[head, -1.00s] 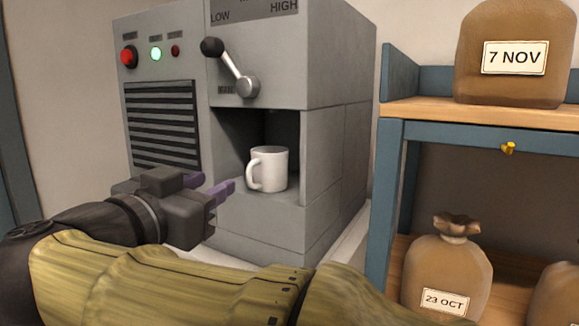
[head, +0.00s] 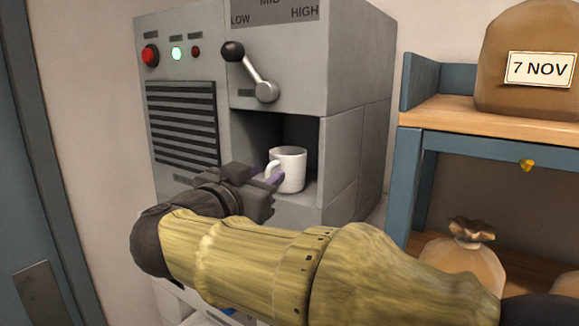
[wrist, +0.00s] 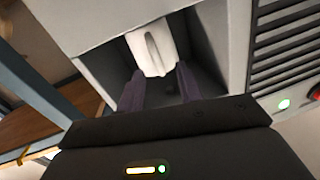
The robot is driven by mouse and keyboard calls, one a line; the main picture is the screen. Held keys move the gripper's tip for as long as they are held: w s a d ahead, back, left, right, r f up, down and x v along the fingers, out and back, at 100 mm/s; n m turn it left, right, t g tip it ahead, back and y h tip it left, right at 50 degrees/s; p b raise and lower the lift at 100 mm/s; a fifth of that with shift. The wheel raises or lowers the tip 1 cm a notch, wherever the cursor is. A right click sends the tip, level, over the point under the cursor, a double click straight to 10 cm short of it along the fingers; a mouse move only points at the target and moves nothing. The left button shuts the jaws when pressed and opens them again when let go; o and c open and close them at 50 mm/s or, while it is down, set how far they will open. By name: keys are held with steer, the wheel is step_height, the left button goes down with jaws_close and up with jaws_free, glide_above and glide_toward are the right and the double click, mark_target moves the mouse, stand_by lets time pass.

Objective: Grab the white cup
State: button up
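The white cup (head: 291,170) stands upright in the open recess of the grey machine (head: 355,150), with its handle toward the left and front. My gripper (head: 270,174) is at the mouth of the recess, with its purple fingers close to the handle side of the cup. In the wrist view the cup (wrist: 152,52) is ahead, its handle facing me. The two fingers (wrist: 160,88) are spread apart, one to each side below the handle, with nothing held between them. Whether a finger touches the cup cannot be told.
The recess walls enclose the cup at the sides and above. A lever (head: 250,72) hangs on the machine's front over the recess. A blue-framed shelf (head: 480,115) with brown sacks, one labelled 7 NOV (head: 528,55), stands to the right. A blue-grey door (head: 35,180) is at the left.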

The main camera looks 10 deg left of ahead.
steer(key=shift+x, duration=0.85)
steer(key=shift+a, duration=0.1)
jaws_close()
